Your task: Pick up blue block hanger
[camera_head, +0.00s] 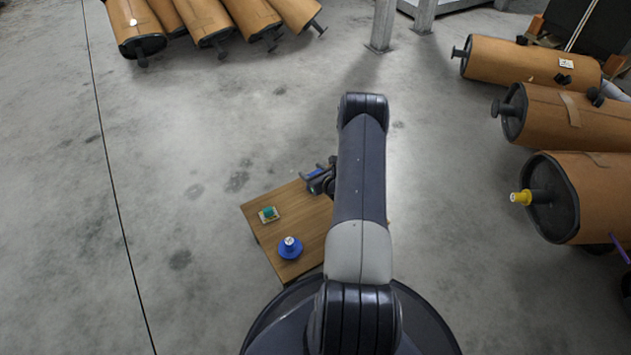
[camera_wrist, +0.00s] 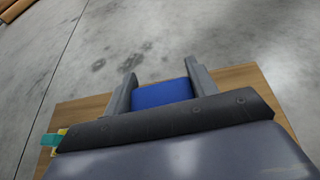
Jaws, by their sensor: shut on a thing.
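The blue block hanger (camera_wrist: 162,94) is between the two fingers of my gripper (camera_wrist: 160,84) in the wrist view. The fingers are shut on it, one on each side. In the head view the blue piece (camera_head: 316,173) shows at my gripper (camera_head: 318,178), by the far edge of the small wooden table (camera_head: 308,217). My arm hides part of the table and part of the gripper. I cannot tell whether the hanger touches the table top.
A blue round piece with a white top (camera_head: 290,248) and a small teal item on a pale base (camera_head: 268,214) stand on the table. Brown mufflers (camera_head: 565,115) lie at the right, and more (camera_head: 205,18) at the upper left. The floor left of the table is clear.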

